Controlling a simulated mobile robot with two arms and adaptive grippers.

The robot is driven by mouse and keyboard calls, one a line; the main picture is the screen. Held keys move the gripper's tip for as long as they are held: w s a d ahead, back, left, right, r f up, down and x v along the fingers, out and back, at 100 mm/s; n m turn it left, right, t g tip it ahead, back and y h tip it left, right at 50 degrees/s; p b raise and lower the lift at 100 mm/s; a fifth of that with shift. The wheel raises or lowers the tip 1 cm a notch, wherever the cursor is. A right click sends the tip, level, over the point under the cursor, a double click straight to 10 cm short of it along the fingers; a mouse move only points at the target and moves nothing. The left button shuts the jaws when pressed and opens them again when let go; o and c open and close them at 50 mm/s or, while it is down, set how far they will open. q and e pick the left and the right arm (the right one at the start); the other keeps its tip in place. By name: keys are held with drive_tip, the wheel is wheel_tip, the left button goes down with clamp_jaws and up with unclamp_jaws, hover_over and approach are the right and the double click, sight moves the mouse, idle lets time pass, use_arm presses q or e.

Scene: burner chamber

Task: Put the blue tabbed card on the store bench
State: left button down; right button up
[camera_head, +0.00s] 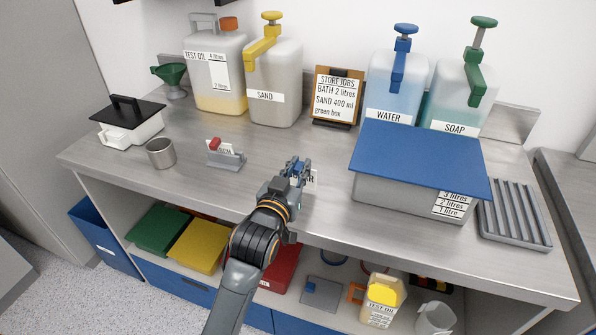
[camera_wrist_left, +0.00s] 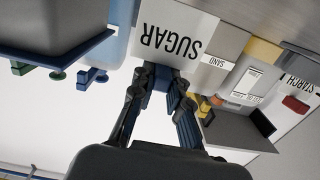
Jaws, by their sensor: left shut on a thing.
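My left gripper (camera_head: 298,170) is shut on the blue tab of a white card (camera_head: 309,179). The arm hides most of the card in the head view. In the left wrist view the card (camera_wrist_left: 172,35) shows upside down and reads SUGAR, with its blue tab (camera_wrist_left: 162,76) between the fingers. The card is over the front middle part of the grey metal store bench (camera_head: 325,200); I cannot tell whether it touches the top. My right gripper is not in view.
A grey holder (camera_head: 227,160) with a red-tabbed card stands left of the gripper, near a metal cup (camera_head: 160,153). A grey box with a blue lid (camera_head: 420,158) stands to the right. Large containers and a jobs board (camera_head: 337,97) line the back. The bench middle is clear.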

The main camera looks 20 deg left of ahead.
use_arm(q)
drive_tip(key=shift+f, duration=0.4)
drive_tip(key=shift+f, duration=0.1)
drive_tip(key=c, duration=1.3)
unclamp_jaws()
drive_tip(key=s, duration=0.8)
drive_tip(key=s+b, duration=0.1)
drive_tip(key=s, duration=0.3)
drive_tip(key=shift+a+r, duration=0.2)
drive_tip(key=shift+r, duration=0.2)
